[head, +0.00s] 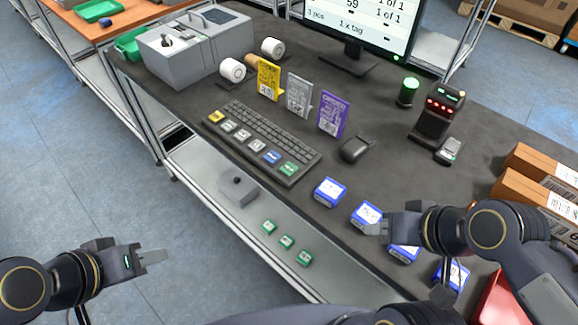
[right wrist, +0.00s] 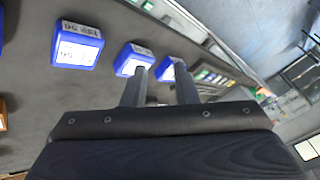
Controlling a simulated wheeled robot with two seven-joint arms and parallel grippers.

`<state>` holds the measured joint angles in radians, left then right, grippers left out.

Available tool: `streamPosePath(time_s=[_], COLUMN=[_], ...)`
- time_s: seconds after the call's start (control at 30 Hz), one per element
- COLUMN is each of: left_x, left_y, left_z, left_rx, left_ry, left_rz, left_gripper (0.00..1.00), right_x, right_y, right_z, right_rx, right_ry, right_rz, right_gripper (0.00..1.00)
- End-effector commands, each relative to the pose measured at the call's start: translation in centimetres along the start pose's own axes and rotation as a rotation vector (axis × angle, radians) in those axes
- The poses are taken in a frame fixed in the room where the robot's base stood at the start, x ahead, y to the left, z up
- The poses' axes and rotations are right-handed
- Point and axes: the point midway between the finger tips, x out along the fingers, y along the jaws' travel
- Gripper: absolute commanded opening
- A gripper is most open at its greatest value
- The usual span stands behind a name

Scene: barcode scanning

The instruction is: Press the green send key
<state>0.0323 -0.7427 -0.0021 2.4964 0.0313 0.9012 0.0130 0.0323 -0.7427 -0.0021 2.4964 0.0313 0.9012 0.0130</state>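The green key (head: 289,169) is the last in the front row of coloured and white keys on the dark keyboard (head: 266,132), at its right end. A blue key (head: 272,157) is beside it. Nothing covers the green key. My right gripper (head: 374,230) is over the blue boxes, to the right of and nearer than the keyboard. In the right wrist view its two fingers (right wrist: 160,88) are apart with nothing between them. My left gripper (head: 152,257) is over the floor at the lower left, away from the table; its finger gap is unclear.
Several blue boxes (head: 330,192) line the table's front edge right of the keyboard. A black mouse (head: 355,149), upright cards (head: 332,114) and a scanner in its stand (head: 435,116) stand behind. Brown cartons (head: 535,192) are at the right. Small green boxes (head: 287,241) lie on the lower shelf.

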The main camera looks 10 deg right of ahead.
Motion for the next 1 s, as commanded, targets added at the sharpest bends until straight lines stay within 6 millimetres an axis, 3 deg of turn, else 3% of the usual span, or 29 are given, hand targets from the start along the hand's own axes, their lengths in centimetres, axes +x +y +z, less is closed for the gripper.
streamPosePath(time_s=[0.03, 0.2, 1.0], left_x=[0.00, 0.00, 0.00], left_y=[0.00, 0.00, 0.00], left_z=[0.00, 0.00, 0.00], left_rx=[0.000, 0.000, 0.000], left_ry=[0.000, 0.000, 0.000], left_rz=[0.000, 0.000, 0.000], left_gripper=[0.36, 0.36, 0.36], right_x=[0.00, 0.00, 0.00], right_y=[0.00, 0.00, 0.00], right_z=[0.00, 0.00, 0.00], right_rx=[0.000, 0.000, 0.000], right_ry=[0.000, 0.000, 0.000], right_rz=[0.000, 0.000, 0.000], right_gripper=[0.19, 0.00, 0.00])
